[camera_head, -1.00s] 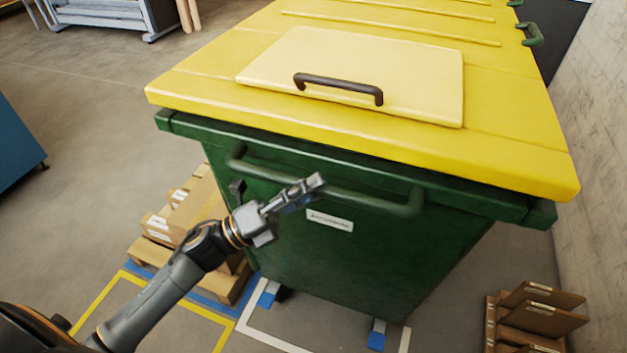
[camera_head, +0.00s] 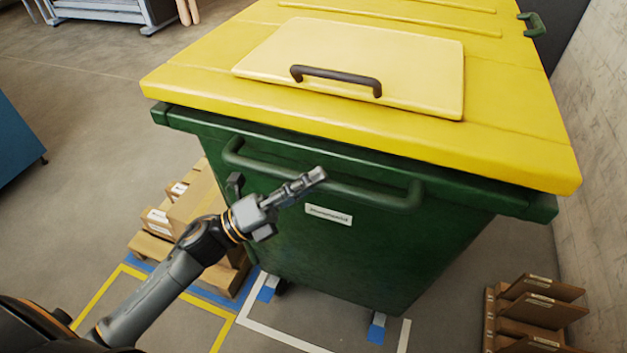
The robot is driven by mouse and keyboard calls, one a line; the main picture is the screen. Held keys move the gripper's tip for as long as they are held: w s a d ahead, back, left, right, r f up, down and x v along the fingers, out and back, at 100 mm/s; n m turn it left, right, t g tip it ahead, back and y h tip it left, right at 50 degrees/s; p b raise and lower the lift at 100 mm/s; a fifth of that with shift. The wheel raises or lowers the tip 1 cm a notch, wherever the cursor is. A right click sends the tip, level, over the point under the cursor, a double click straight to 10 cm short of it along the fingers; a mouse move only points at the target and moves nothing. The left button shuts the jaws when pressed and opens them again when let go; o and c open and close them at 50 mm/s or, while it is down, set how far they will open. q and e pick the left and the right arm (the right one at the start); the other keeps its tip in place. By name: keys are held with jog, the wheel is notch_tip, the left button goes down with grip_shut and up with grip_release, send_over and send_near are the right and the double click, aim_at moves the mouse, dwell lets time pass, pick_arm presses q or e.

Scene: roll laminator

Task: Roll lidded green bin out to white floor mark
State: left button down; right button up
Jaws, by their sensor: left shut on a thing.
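The green bin (camera_head: 375,255) with its yellow lid (camera_head: 520,150) fills the middle of the view. A paler flap with a dark handle lies on the lid. A green bar handle (camera_head: 385,196) runs across the bin's front. My left gripper (camera_head: 305,185) is shut on this bar, left of its middle. The fingers partly hide the bar. A white floor mark (camera_head: 268,334) shows as an outline in front of and below the bin. Part of it is hidden by the bin or cut by the frame. My right gripper is out of view.
Cartons (camera_head: 185,205) on a wooden pallet stand left of the bin, beside blue and yellow floor lines. Brown panels (camera_head: 530,312) stand at the lower right. A concrete wall (camera_head: 595,150) is close on the right. Open floor (camera_head: 75,210) lies to the left.

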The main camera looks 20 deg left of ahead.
pick_arm(q)
jog(key=shift+s, duration=0.7)
jog(key=c, duration=1.1)
grip_release()
jog(key=shift+w, duration=0.2)
jog(key=v, duration=1.2)
jog(key=shift+f, duration=0.1)
